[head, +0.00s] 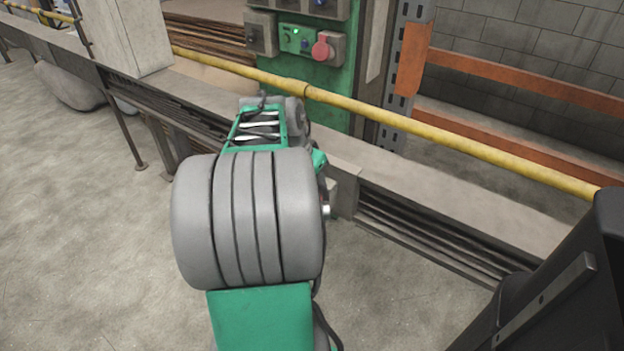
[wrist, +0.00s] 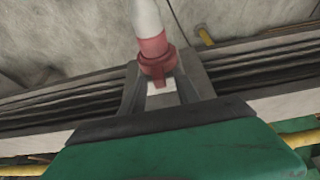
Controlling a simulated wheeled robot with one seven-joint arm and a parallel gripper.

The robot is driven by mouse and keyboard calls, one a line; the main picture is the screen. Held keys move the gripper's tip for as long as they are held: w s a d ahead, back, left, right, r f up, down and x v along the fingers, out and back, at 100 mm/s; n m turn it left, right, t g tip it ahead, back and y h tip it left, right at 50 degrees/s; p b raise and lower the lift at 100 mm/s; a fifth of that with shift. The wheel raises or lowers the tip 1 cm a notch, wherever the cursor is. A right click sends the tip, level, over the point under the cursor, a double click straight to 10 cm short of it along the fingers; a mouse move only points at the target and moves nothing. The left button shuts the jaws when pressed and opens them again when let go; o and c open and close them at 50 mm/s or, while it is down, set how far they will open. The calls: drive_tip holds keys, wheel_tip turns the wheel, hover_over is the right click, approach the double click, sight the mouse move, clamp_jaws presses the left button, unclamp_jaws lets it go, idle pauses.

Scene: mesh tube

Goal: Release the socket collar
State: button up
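In the wrist view, a red collar (wrist: 155,58) sits around the end of a pale tube (wrist: 146,18) that comes in from the top. A small white piece (wrist: 163,86) shows just below the collar. My gripper (wrist: 160,72) has its two grey fingers on either side of the collar, with the tips close to its sides. I cannot tell whether they touch or press on it. In the head view, my green and grey arm hides the gripper, and a small red and pale part (head: 326,211) shows at its right edge.
A yellow pipe (head: 400,125) runs above a long grey ledge (head: 410,196) with dark slats. Behind stand a green control panel (head: 300,40) with a red round knob (head: 322,49) and orange rails (head: 520,80). Bare concrete floor (head: 90,240) lies in front.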

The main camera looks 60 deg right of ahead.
drive_tip(key=p+v, duration=0.2)
drive_tip(key=v, duration=0.5)
drive_tip(key=shift+r, duration=0.25)
drive_tip(key=shift+a, duration=0.1)
